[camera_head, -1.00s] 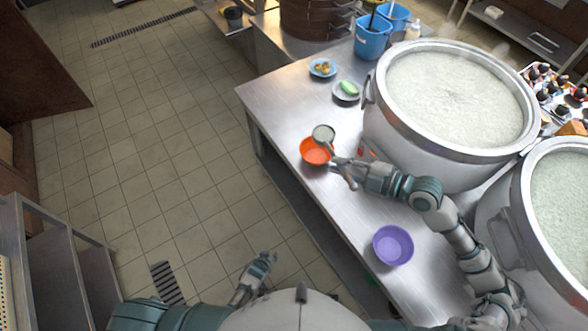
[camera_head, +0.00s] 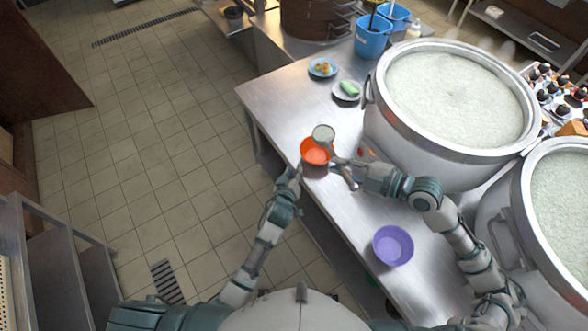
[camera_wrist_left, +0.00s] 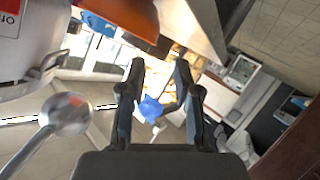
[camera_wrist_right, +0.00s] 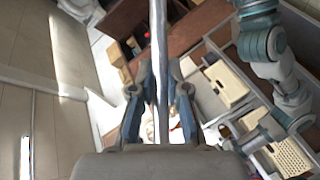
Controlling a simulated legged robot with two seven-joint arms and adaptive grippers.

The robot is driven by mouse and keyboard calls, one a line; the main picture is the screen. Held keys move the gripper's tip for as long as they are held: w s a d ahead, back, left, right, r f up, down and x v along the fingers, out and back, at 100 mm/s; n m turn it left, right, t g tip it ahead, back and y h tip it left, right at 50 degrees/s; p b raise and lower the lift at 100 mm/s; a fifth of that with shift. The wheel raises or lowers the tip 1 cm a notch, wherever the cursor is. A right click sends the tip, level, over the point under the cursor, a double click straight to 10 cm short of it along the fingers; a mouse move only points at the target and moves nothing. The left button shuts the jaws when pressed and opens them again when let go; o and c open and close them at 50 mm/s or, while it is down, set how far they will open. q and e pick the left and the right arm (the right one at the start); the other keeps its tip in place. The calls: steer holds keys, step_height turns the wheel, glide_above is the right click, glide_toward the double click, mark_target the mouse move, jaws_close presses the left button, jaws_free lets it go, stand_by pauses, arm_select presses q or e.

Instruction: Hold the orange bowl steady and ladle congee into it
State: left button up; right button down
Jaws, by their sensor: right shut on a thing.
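The orange bowl (camera_head: 314,157) sits on the steel table near its left edge. It also shows at the top of the left wrist view (camera_wrist_left: 125,14). My right gripper (camera_head: 345,172) is shut on the ladle's handle, which runs between its fingers in the right wrist view (camera_wrist_right: 158,50). The ladle's cup (camera_head: 323,133) is above the far rim of the orange bowl and looks pale inside; its rounded metal end shows in the left wrist view (camera_wrist_left: 66,113). My left gripper (camera_head: 291,176) is open and empty, just off the table edge, near the bowl but apart from it.
A large stockpot of congee (camera_head: 455,100) stands right of the bowl, and a second one (camera_head: 560,195) is nearer. A purple bowl (camera_head: 393,246) is at the table's near part. A plate with green food (camera_head: 347,90) and a blue plate (camera_head: 322,67) lie behind the orange bowl.

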mark_target(316, 153)
arm_select(q)
steer(key=x, duration=0.4)
steer(key=r+x, duration=0.1)
steer(key=x, duration=0.7)
steer(key=shift+w+r, duration=0.2)
steer(key=shift+r, duration=0.05)
jaws_close()
